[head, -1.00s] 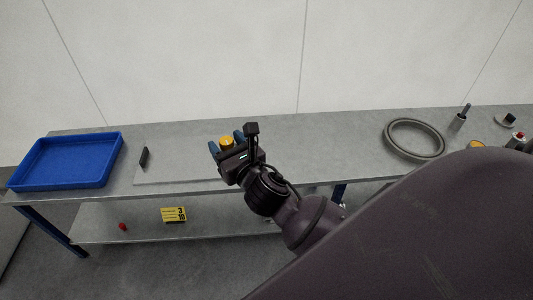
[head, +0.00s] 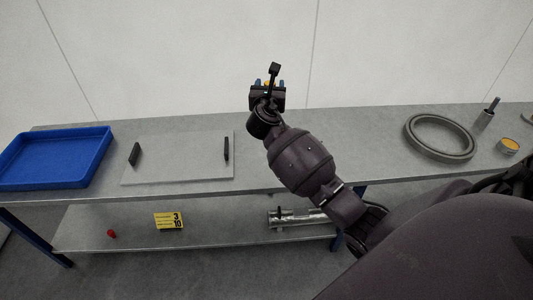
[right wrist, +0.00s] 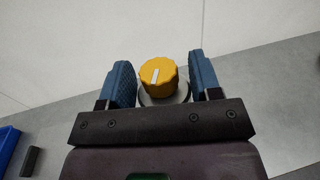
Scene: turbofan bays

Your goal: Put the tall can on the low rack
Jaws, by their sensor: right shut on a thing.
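My right gripper (head: 269,83) is raised in front of the wall, above the back edge of the bench. It is shut on a can with a ridged yellow cap (right wrist: 158,75), which shows between the blue finger pads in the right wrist view. A white line marks the cap. The can's body is mostly hidden by the gripper, so its height cannot be told. A flat pale plate (head: 190,168) with two black uprights lies on the bench, with nothing on it; I cannot tell whether it is the low rack. My left gripper is not in view.
A blue tray (head: 105,165) stands at the left of the bench. A grey ring (head: 470,150), a metal cylinder with a rod (head: 484,121) and a yellow-topped round thing (head: 508,146) are at the right. A lower shelf (head: 220,228) holds a yellow sign (head: 169,222) and metal part (head: 290,219).

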